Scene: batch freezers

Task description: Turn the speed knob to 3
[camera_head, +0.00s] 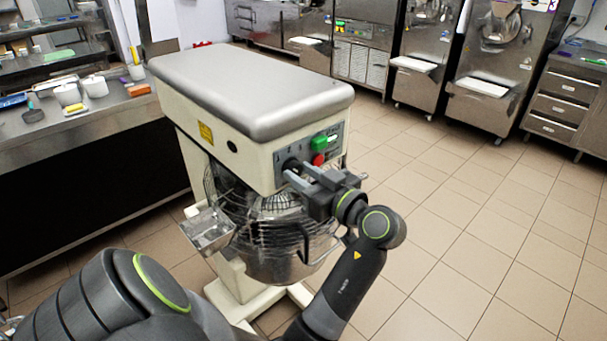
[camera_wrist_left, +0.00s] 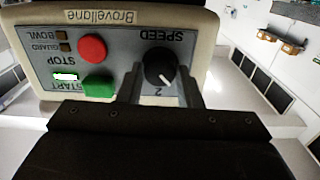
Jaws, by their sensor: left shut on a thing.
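The black round speed knob (camera_wrist_left: 159,66) is on the grey control panel (camera_wrist_left: 118,60) of a cream mixer, which the left wrist view shows upside down. Its white pointer mark slants to the lower right in that view, and a digit 2 shows below the knob. My left gripper (camera_head: 297,174) is at the panel in the head view, its two fingers on either side of the knob and shut on it. The fingers hide part of the dial's numbers. My right gripper is not in view.
A green start button (camera_wrist_left: 98,83) and a red stop button (camera_wrist_left: 92,47) are close beside the knob. The mixer (camera_head: 250,90) has a wire guard (camera_head: 275,225) under its head. A steel counter (camera_head: 80,130) stands at left; open tiled floor (camera_head: 470,220) lies to the right.

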